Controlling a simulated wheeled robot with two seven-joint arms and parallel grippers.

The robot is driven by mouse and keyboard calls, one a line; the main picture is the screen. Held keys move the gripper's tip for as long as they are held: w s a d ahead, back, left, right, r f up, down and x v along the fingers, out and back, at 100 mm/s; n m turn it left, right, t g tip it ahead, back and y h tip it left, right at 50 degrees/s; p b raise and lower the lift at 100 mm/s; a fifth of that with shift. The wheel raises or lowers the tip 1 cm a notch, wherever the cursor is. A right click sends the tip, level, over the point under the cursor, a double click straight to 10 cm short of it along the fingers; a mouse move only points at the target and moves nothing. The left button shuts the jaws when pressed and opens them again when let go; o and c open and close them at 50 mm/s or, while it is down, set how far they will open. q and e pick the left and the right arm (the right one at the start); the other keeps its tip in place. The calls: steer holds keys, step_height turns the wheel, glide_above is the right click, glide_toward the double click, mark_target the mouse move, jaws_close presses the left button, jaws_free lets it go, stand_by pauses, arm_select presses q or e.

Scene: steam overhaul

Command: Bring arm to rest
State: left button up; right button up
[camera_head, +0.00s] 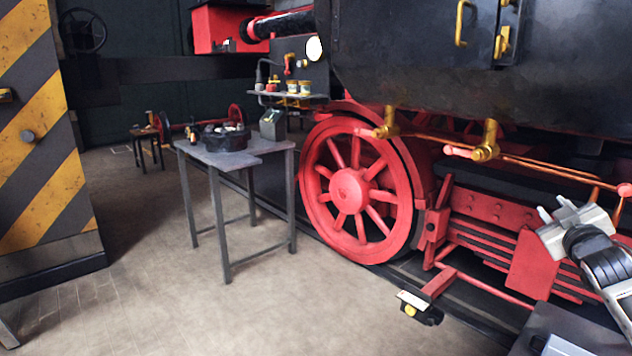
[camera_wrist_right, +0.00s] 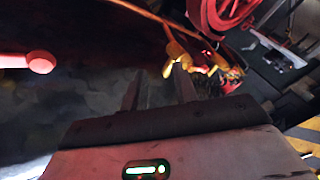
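My right arm comes in from the right edge in the head view. Its gripper (camera_head: 554,207) is raised in front of the locomotive's red frame, with its fingers apart and nothing between them. In the right wrist view the two fingers (camera_wrist_right: 158,84) also stand apart with an empty gap. Beyond them in that view are a brass fitting (camera_wrist_right: 175,50) and a red-ended handle (camera_wrist_right: 38,62); I cannot tell whether the fingers touch the fitting.
The locomotive (camera_head: 430,70) fills the right side, with a red wheel (camera_head: 350,190), brass valves (camera_head: 486,148) and copper pipes. A grey table (camera_head: 200,157) holding a dark tray (camera_head: 226,139) stands left of the wheel. A striped yellow panel (camera_head: 40,130) is far left.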

steer(key=s+a+f+g+y, duration=0.2)
steer(key=s+a+f, duration=0.3)
steer(key=a+f, duration=0.55)
steer(key=s+a+f+g+y, duration=0.25)
steer(key=s+a+f, duration=0.4)
steer(key=f, duration=0.65)
steer(key=s+a+f+m+g+y, duration=0.1)
steer(key=s+a+f+y, duration=0.1)
steer(key=s+a, duration=0.7)
steer(key=s+a+f+m+g+y, duration=0.1)
steer(key=s+a+f, duration=0.3)
steer(key=s+a, duration=0.5)
steer(key=s+y, duration=0.1)
steer(key=s, duration=0.4)
steer(key=shift+a+m+g+p, duration=0.25)
steer(key=shift+m+g+p, duration=0.1)
steer(key=shift+m, duration=0.05)
steer(key=shift+a, duration=0.1)
steer(key=shift+c, duration=0.3)
